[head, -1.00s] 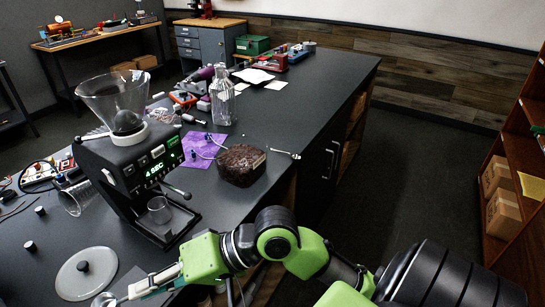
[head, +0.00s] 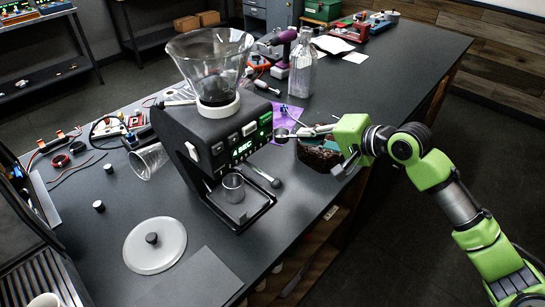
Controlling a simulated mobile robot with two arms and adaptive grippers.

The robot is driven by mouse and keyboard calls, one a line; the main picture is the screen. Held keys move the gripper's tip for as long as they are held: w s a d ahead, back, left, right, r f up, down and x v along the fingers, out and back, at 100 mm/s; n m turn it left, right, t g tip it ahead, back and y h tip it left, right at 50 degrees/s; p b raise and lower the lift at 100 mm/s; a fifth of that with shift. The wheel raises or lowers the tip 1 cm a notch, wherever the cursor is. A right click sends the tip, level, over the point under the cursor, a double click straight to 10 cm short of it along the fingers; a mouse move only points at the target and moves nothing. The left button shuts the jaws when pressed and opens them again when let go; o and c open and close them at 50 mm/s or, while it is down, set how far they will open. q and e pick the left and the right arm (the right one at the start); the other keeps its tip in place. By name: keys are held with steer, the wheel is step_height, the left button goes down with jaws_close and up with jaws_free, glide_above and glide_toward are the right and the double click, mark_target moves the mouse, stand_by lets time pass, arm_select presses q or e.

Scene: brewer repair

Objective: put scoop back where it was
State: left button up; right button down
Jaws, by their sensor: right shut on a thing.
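My right gripper (head: 318,130) reaches in from the right and is shut on the scoop (head: 282,134), whose small round bowl points left. The scoop is above the counter, just right of the black brewer (head: 205,160) in the picture, near the dark brown, rough-textured container (head: 318,157). My gripper and forearm partly cover that container. I cannot tell whether the scoop touches anything. My left gripper is not in view.
The brewer has a clear hopper (head: 210,65) and a small glass (head: 233,188) on its tray. A round lid (head: 155,245) lies in front. A clear bottle (head: 302,65) and a purple cloth (head: 287,115) are behind.

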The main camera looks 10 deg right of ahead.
steer(key=shift+w+d+f, duration=0.2)
steer(key=shift+w+f, duration=0.05)
steer(key=shift+w, duration=0.05)
step_height(320, 180, down, 9)
steer(key=shift+s+d+f+p, duration=0.1)
steer(key=shift+p, duration=0.5)
steer(key=c, duration=2.1)
jaws_free()
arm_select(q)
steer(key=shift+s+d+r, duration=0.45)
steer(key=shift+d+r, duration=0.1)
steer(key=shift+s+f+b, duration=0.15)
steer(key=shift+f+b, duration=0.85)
arm_select(e)
steer(key=shift+v, duration=6.05)
